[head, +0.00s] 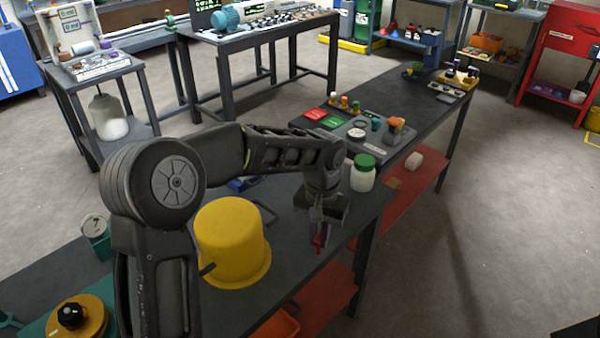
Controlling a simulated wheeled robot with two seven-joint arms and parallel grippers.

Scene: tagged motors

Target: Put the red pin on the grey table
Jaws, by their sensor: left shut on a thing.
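My left gripper (321,238) points down at the near dark grey table and is shut on the small red pin (318,244). The pin shows as a thin red piece at the fingertips, over the table's right side near its edge. I cannot tell whether the pin touches the tabletop. The grey table (286,220) runs under my left arm; part of its top is hidden by the arm. My right gripper is not in view.
A yellow bucket (232,240) stands upside down left of the gripper. A white jar with a green lid (363,174) stands behind it. A grey tray (377,150) with red and green panels lies farther back. An orange bin (278,324) sits below.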

